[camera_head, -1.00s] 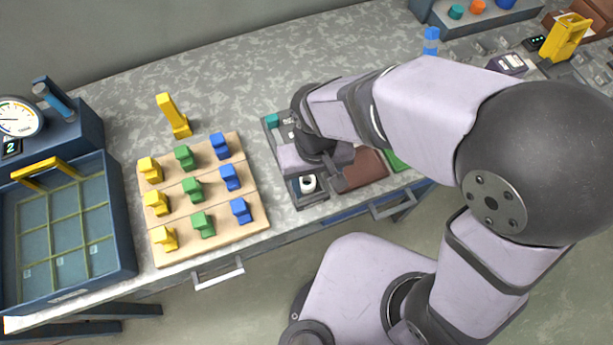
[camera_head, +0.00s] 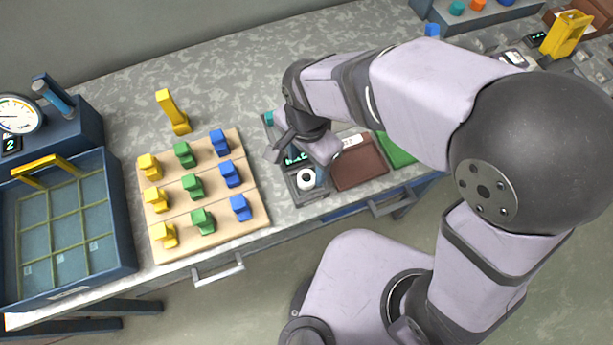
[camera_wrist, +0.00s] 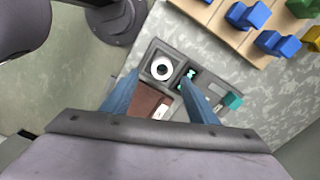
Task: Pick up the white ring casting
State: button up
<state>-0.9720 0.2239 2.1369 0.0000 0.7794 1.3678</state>
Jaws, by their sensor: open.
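The white ring casting (camera_head: 306,179) lies in a dark square compartment of the grey tray (camera_head: 312,198) at the table's front edge. It also shows in the wrist view (camera_wrist: 162,68) as a white ring with a dark centre hole. My gripper (camera_head: 298,162) is over the tray, just behind the ring in the head view. Its blue fingers (camera_wrist: 160,88) are spread apart with nothing between them that I can see held. The ring appears beyond the fingertips, between their lines, and apart from them.
A wooden board (camera_head: 257,212) with several yellow, green and blue pieces stands left of the tray. A brown pad (camera_head: 358,165) and green pad (camera_head: 396,150) lie to the right. A blue gridded bin (camera_head: 125,235) is at far left. A yellow stand (camera_head: 172,112) is behind the board.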

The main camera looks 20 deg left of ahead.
aim_at(306, 174)
jog(key=shift+w+a+f+p, duration=0.1)
jog(key=shift+f+p, duration=0.35)
jog(key=shift+f, duration=1.3)
jog(key=shift+w+a+f+p, duration=0.1)
jog(key=shift+f+p, duration=0.3)
jog(key=shift+f, duration=1.35)
jog(key=shift+c, duration=0.6)
jog(key=c, duration=1.1)
jog(key=shift+o, duration=0.2)
jog(key=shift+r, duration=0.15)
notch_tip(306, 174, up, 10)
jog(key=b, duration=0.1)
jog(key=w+d+f, duration=0.2)
jog(key=w+d, duration=0.5)
jog(key=shift+w+f, duration=0.4)
